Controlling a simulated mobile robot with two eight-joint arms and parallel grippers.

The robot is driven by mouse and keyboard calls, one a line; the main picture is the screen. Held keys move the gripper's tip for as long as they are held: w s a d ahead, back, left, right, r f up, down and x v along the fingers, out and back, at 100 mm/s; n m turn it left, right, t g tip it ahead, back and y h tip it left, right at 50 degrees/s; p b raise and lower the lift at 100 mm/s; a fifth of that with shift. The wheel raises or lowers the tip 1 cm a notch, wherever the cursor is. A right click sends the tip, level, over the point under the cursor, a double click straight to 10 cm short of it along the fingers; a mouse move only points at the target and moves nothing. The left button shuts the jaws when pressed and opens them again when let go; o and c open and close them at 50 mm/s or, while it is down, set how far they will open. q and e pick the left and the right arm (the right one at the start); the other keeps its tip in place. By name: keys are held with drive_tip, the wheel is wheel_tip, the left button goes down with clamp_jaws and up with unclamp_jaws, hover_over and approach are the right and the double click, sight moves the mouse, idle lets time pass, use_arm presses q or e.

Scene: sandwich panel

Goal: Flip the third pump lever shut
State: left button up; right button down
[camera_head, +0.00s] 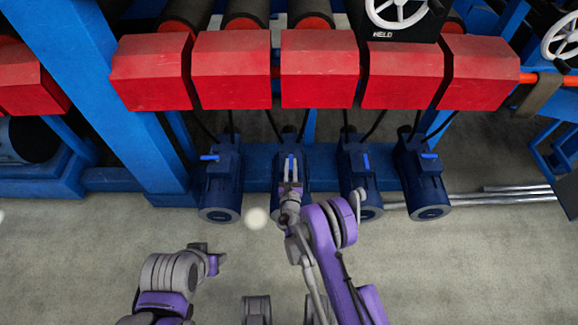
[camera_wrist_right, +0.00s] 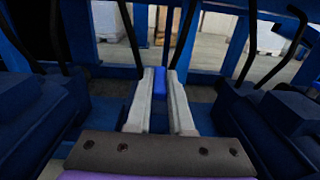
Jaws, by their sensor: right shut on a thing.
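Several dark blue pumps stand in a row under the red blocks. My right gripper (camera_head: 291,172) is over the pump second from the left (camera_head: 277,172), shut on its blue lever (camera_head: 291,163). That lever points away from me; in the wrist view the blue lever (camera_wrist_right: 159,76) shows between the two grey fingers of the right gripper (camera_wrist_right: 160,90). The leftmost pump's lever (camera_head: 210,157) lies sideways. The third-from-left pump's lever (camera_head: 366,161) points lengthwise, and the rightmost pump's lever (camera_head: 429,155) lies sideways. My left gripper (camera_head: 217,258) is low at left, away from the pumps; its jaws are unclear.
Red blocks (camera_head: 320,68) overhang the pumps, with black hoses hanging between. A blue frame post (camera_head: 110,85) stands at left. White handwheels (camera_head: 396,10) are at the top right. Grey pipes (camera_head: 490,198) lie at right. The grey floor (camera_head: 90,260) in front is clear.

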drive_tip(key=shift+d+y, duration=0.1)
drive_tip(key=shift+y, duration=0.3)
drive_tip(key=c, duration=0.8)
unclamp_jaws()
use_arm(q)
drive_tip(key=shift+s, duration=0.1)
use_arm(e)
drive_tip(key=shift+s, duration=0.15)
